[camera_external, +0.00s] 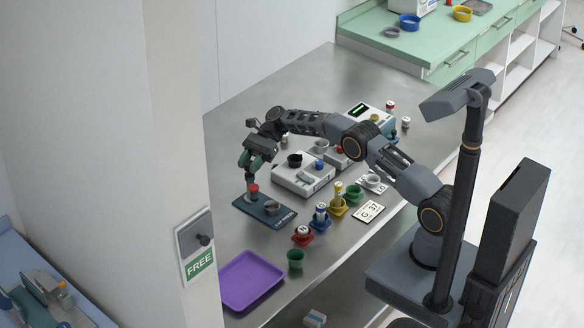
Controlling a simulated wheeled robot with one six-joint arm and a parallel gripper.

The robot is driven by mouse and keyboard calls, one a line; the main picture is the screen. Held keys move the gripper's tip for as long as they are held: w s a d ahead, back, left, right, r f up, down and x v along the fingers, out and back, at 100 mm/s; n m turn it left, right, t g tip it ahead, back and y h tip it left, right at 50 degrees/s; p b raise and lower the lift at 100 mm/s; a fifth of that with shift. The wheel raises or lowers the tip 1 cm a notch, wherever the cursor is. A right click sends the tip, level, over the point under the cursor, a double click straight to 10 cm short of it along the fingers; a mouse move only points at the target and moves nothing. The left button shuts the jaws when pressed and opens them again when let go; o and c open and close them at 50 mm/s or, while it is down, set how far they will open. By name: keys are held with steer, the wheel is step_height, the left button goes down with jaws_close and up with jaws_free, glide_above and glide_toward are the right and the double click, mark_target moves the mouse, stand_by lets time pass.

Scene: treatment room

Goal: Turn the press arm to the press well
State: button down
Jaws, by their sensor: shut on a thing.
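The press (285,221) is a dark blue-grey plate with pale lettering on the steel bench. The press arm's red-topped knob (253,188) stands at the plate's far-left part. A round dark cup-like part, which looks like the press well (272,207), sits to its right, nearer the front. My gripper (250,179) points down from above, with its fingers at the red knob, and is shut on it. The fingers hide part of the knob and the arm's bar. The knob is apart from the well.
A white device (304,185) stands right behind the press. Red (302,238), blue (320,224) and yellow (338,207) holders with vials stand to the right. A green cup (295,259) and purple tray (251,280) are in front. Bare bench lies left of the press.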

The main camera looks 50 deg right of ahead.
steer(key=shift+n+g, duration=0.7)
steer(key=shift+g, duration=0.1)
stand_by(0.4)
steer(key=c, duration=0.7)
jaws_free()
steer(key=shift+c, duration=0.2)
step_height(320, 180, up, 3)
steer(key=shift+s+r+b, duration=0.1)
steer(key=shift+r+b, duration=0.05)
steer(key=shift+b, duration=0.45)
steer(key=shift+s+d+r+b, duration=0.1)
steer(key=shift+s+r+b, duration=0.4)
steer(key=shift+b, duration=0.2)
steer(key=s+d+r+b, duration=0.2)
steer(key=s+r, duration=0.6)
steer(key=s, duration=0.4)
steer(key=shift+s+d+r+b, duration=0.15)
steer(key=shift+s+r+b, duration=0.2)
steer(key=shift+b, duration=0.3)
